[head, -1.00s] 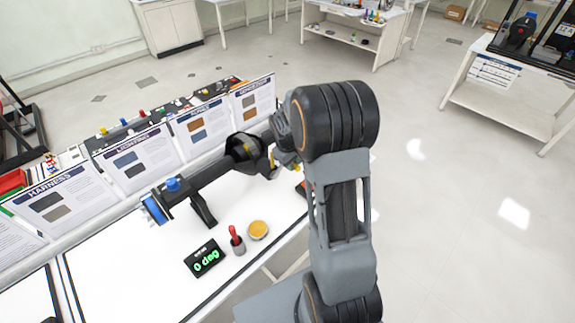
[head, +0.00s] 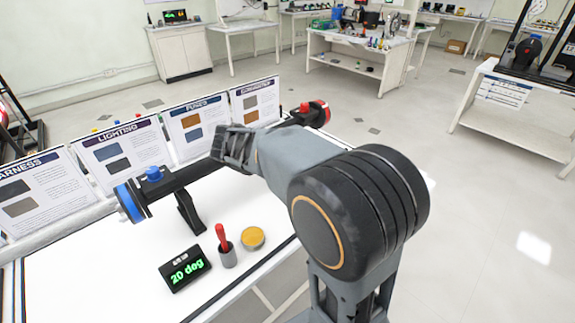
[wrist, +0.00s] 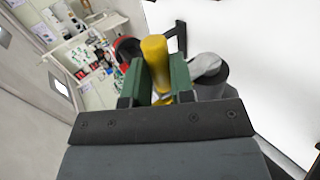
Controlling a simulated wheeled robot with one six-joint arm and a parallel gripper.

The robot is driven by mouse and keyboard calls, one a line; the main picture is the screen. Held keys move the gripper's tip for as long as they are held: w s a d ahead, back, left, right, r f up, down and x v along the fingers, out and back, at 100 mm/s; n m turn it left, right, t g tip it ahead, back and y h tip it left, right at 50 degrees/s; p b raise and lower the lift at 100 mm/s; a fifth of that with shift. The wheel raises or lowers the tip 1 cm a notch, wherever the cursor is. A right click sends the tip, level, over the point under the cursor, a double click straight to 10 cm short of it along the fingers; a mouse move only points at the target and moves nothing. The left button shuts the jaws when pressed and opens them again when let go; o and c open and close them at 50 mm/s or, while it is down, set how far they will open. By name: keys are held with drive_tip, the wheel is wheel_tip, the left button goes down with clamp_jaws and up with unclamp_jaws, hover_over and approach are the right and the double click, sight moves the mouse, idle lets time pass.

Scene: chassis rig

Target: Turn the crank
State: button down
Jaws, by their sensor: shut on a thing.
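The crank's yellow handle (wrist: 155,60) stands between the green jaws of my gripper (wrist: 160,80) in the wrist view, and the jaws are shut on it. In the head view the crank's dark shaft (head: 181,182) rests on a black stand (head: 190,214), with a blue-ringed disc (head: 131,202) at its near left end. My arm hides the handle and my jaws in the head view. The small black display (head: 185,269) reads "20 deg" in green.
A red-handled tool in a grey cup (head: 225,247) and a round orange-topped tin (head: 253,238) stand by the display on the white table. Upright printed panels (head: 120,157) line its back. A red and black object (head: 316,113) lies beyond my arm. Open floor is at right.

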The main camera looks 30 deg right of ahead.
drive_tip(key=shift+s+a+f+h+b, duration=0.1)
drive_tip(key=shift+a+h+b, duration=0.1)
drive_tip(key=shift+h+b, duration=0.15)
idle(0.3)
drive_tip(key=c, duration=1)
unclamp_jaws()
drive_tip(key=v, duration=1.4)
drive_tip(key=shift+d+p, duration=0.1)
drive_tip(key=shift+p, duration=0.3)
